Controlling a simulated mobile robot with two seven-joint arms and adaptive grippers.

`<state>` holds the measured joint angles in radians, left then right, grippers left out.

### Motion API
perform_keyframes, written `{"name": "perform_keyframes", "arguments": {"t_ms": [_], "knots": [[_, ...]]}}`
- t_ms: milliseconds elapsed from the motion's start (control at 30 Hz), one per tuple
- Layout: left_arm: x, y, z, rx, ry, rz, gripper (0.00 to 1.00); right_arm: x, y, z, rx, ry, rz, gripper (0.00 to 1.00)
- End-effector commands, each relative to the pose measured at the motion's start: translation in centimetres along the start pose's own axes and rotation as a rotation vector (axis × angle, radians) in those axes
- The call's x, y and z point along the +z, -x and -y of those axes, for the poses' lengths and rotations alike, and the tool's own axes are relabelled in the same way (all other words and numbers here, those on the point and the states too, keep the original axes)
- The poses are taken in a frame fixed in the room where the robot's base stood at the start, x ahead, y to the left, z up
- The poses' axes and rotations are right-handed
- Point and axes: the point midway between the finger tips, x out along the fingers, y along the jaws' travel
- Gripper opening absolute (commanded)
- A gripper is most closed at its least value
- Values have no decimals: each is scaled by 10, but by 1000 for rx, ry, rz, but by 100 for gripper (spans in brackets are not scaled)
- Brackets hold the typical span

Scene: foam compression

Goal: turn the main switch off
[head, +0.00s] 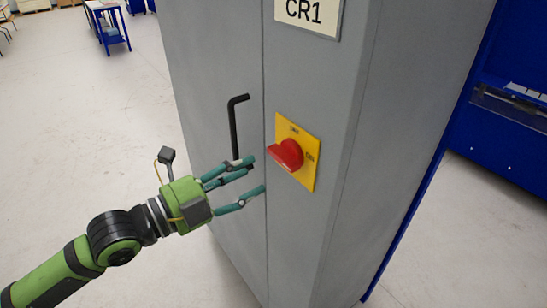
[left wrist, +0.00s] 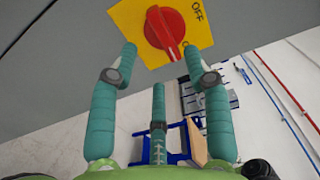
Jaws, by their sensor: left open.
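The main switch is a red rotary knob (head: 287,154) on a yellow plate (head: 308,178), on the front of a grey cabinet. In the left wrist view the knob (left wrist: 165,27) has a white line on its lower end, pointing near a label partly hidden by a finger. My left gripper (head: 257,175) is open and empty, just left of the switch. In the left wrist view its two fingertips (left wrist: 159,51) lie on either side of the knob's lower end. I cannot tell whether they touch it. My right gripper is not in view.
The grey cabinet (head: 340,130) has a CR1 sign (head: 308,12) above the switch. A black bar handle (head: 234,128) stands out left of the switch, close behind my left fingers. Blue equipment (head: 510,100) is at the right. Open floor (head: 80,140) lies left.

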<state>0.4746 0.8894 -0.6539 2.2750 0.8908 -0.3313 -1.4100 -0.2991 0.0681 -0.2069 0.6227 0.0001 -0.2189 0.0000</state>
Motion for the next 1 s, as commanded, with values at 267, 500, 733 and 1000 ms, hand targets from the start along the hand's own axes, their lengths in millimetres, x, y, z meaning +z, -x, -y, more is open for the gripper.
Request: {"name": "perform_keyframes", "arguments": {"t_ms": [267,500,733,1000], "knots": [[-2,-33,6,-5,1,-5,49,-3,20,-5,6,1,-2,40],[-2,-61,4,-4,1,-4,49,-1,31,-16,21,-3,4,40],[-2,-68,2,-2,-2,-3,49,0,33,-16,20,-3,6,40],[-1,-68,1,-2,-2,-3,5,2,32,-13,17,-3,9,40]]}}
